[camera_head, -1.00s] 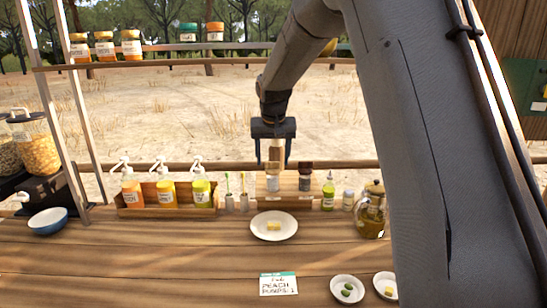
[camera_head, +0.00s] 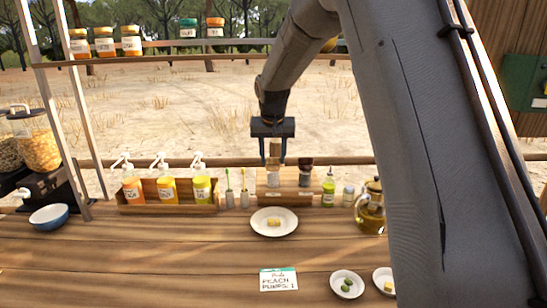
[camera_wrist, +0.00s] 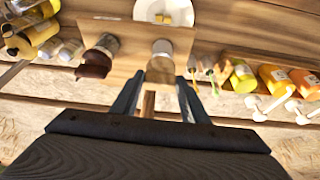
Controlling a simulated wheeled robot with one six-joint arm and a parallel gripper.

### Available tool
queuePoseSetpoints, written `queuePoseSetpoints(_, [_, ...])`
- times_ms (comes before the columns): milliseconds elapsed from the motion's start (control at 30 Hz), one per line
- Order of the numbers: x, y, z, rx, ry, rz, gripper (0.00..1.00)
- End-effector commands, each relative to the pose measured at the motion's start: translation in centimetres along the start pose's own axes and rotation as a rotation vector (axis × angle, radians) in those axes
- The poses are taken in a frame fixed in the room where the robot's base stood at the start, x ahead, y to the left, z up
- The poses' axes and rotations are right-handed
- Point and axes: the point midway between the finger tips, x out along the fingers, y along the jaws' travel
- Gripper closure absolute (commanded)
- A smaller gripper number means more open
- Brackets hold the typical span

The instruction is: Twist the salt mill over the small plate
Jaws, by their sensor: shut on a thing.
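The salt mill (camera_head: 273,178), with a light wooden top and a pale lower body, stands upright in the wooden rack at the back of the counter. It also shows in the wrist view (camera_wrist: 161,66). My gripper (camera_head: 274,162) reaches down from above and is shut on the mill's top. A white plate (camera_head: 257,230) with a pale yellow piece on it lies in front of the rack. It also shows at the top of the wrist view (camera_wrist: 187,17).
A dark-topped mill (camera_head: 305,172) stands close to the right in the same rack (camera_head: 289,195). A green bottle (camera_head: 328,188) and glass teapot (camera_head: 370,208) stand further right. Pump bottles in a wooden tray (camera_head: 170,210) stand left. The front-left counter is clear.

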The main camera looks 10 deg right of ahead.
Motion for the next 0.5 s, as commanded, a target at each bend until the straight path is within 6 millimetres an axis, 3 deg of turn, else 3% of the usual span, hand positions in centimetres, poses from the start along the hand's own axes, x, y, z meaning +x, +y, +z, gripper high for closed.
queuePoseSetpoints(500, [0.28, -0.40, -0.15, 0.359, 0.003, 0.150, 0.82])
